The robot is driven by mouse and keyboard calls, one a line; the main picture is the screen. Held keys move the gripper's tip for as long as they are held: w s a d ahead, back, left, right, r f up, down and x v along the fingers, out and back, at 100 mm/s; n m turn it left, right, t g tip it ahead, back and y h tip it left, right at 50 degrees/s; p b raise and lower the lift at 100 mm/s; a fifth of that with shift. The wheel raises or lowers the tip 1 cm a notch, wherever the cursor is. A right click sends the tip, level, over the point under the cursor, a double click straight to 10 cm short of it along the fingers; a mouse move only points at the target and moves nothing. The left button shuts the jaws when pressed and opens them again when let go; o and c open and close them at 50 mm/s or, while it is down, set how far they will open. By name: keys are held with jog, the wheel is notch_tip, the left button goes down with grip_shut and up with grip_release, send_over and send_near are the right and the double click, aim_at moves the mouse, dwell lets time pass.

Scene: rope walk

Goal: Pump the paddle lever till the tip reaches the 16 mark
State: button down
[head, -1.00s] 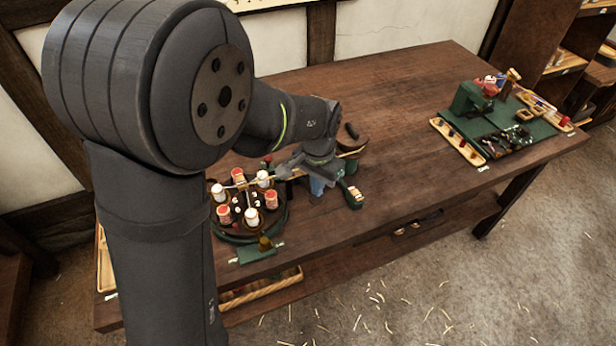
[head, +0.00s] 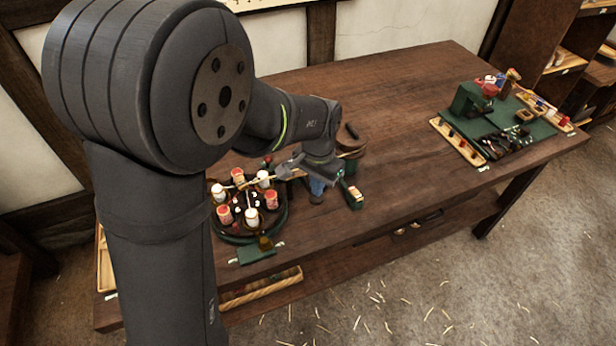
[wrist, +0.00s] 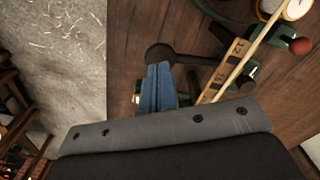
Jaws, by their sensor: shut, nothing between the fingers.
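My gripper (wrist: 158,90) has its blue fingers closed together with nothing between them. In the wrist view the fingertips are at the dark paddle lever (wrist: 160,54), overlapping its rounded end; I cannot tell whether they touch it. A pale wooden scale strip (wrist: 235,50) with dark number marks, one reading 12, runs diagonally to the right of the fingers. A pale rope or rod (wrist: 250,58) lies along it. Its tip and the 16 mark cannot be made out. In the head view my gripper (head: 317,188) is at the right of the round spool stand, and the lever is mostly hidden.
A round stand with white and red spools (head: 251,217) is left of my gripper. A red ball knob (wrist: 300,46) shows near the scale. A green block (head: 351,192) sits close at the right. A green board (head: 540,127) with tools is far right; the table between is clear.

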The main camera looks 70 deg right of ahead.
aim_at(317, 200)
jog(key=shift+f, duration=0.15)
jog(key=shift+s+a+f, duration=0.1)
jog(key=shift+f, duration=2.9)
jog(key=shift+r, duration=3.15)
jog(key=shift+f, duration=0.2)
jog(key=shift+f, duration=2.85)
jog(key=shift+r, duration=3.05)
